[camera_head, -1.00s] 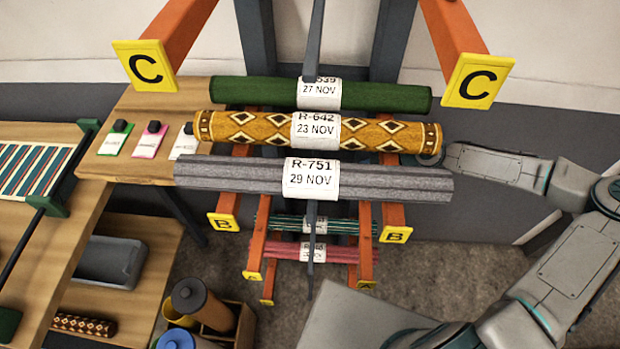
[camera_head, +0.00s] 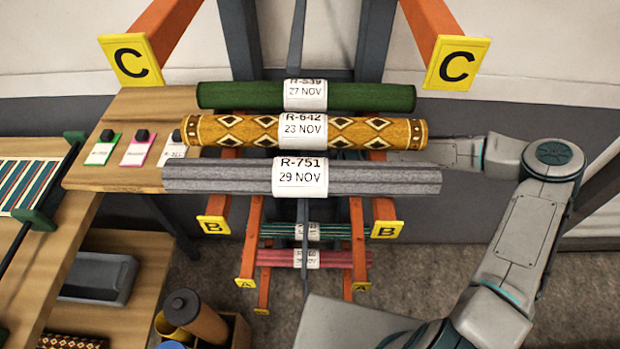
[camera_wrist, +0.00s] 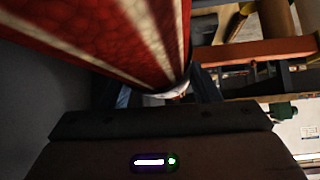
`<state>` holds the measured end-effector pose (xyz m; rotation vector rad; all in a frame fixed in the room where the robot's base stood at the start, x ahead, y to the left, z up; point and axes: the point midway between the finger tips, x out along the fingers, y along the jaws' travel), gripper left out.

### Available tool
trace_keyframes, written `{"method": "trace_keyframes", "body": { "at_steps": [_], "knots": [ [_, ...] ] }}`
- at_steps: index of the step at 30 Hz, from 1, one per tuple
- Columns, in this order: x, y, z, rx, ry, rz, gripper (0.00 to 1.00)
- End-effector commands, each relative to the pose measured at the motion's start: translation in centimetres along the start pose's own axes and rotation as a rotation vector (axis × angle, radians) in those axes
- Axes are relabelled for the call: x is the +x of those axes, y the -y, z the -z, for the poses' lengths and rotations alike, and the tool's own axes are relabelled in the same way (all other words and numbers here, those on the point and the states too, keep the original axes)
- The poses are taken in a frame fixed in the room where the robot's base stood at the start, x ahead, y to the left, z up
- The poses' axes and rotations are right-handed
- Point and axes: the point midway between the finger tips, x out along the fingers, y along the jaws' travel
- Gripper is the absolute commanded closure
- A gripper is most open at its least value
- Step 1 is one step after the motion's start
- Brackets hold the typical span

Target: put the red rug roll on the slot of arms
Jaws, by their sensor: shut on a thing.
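In the wrist view a red roll with pale stripes (camera_wrist: 95,35) fills the upper left, its narrow-looking end running down towards my gripper (camera_wrist: 178,97). My gripper is shut on this roll; the fingertips are hard to make out in the dark. In the head view my gripper and the red roll are hidden behind the rolls on the rack. The rack has orange arms in pairs: the upper left C arm (camera_head: 170,28) and upper right C arm (camera_head: 432,25) look bare where they show. The lower pair ends in B plates (camera_head: 386,229).
A green roll (camera_head: 375,97), a yellow diamond-patterned roll (camera_head: 350,132) and a grey roll (camera_head: 390,179) lie at B. A wooden table (camera_head: 130,178) stands at left.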

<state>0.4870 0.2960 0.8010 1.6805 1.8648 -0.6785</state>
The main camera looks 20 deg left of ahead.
Motion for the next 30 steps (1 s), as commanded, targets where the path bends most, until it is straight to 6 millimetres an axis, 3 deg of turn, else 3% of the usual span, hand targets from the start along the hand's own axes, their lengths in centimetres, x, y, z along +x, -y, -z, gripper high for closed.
{"method": "trace_keyframes", "body": {
  "at_steps": [5, 6, 8, 20, 30],
  "knots": [
    [0.3, 0.1, 0.1, -0.003, -0.001, 0.002, 0.89],
    [0.2, 0.1, 0.1, -0.003, 0.0, 0.003, 0.33],
    [0.2, 0.1, 0.1, -0.003, 0.0, 0.003, 0.22],
    [-0.7, 0.0, 0.0, -0.001, 0.0, 0.0, 0.22],
    [-7.3, 0.0, 0.0, -0.002, 0.001, -0.002, 0.22]
  ]
}}
